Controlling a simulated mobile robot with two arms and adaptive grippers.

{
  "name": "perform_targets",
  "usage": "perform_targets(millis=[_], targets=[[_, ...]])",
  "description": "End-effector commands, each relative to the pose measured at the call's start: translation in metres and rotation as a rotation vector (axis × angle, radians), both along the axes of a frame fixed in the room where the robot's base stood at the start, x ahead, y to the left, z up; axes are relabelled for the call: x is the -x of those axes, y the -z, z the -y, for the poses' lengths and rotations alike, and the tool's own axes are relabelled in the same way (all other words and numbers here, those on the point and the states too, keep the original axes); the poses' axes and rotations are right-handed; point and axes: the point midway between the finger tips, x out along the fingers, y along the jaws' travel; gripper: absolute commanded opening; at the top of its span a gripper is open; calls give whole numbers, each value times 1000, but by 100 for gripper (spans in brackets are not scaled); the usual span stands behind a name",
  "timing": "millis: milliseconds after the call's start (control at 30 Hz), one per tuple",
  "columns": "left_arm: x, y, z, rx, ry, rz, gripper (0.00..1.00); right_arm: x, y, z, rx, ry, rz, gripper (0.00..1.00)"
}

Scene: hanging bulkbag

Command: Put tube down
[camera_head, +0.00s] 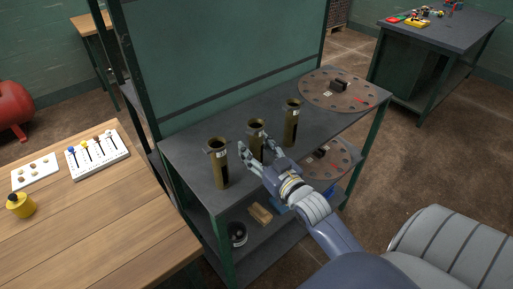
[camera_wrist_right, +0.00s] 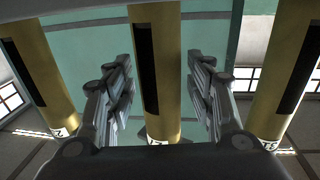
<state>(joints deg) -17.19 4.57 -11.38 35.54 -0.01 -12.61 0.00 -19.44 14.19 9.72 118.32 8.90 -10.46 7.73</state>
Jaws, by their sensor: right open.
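Three brass tubes stand upright in a row on the dark shelf top (camera_head: 188,160): a left tube (camera_head: 219,168), a middle tube (camera_head: 257,129) and a right tube (camera_head: 291,122). My right gripper (camera_head: 257,150) is at the middle tube, its fingers spread on either side. In the right wrist view the middle tube (camera_wrist_right: 157,70), with a dark slot, stands between the two open fingers (camera_wrist_right: 160,95), with gaps on both sides. The left tube (camera_wrist_right: 38,75) and the right tube (camera_wrist_right: 290,80) flank it there. My left gripper is out of view.
A round brown plate (camera_head: 355,92) lies at the shelf's right end, with another plate (camera_head: 330,165) below. A wooden block (camera_head: 261,214) sits on the lower shelf. A wooden table (camera_head: 95,230) stands at the left, and a dark workbench (camera_head: 440,40) at the back right.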

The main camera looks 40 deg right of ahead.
Motion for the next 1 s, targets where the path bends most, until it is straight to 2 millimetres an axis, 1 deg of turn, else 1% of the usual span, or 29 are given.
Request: perform_targets(millis=[133,267,700,833,1000], targets=[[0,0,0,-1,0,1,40,2,-1,0,0,0,-2,50],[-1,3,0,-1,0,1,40,15,0,-1,0,1,-2,50],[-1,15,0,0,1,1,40,88,1,-4,0,1,-3,50],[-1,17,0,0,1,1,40,104,0,-5,-1,1,-2,50],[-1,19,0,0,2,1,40,116,-1,-6,-1,1,-1,50]])
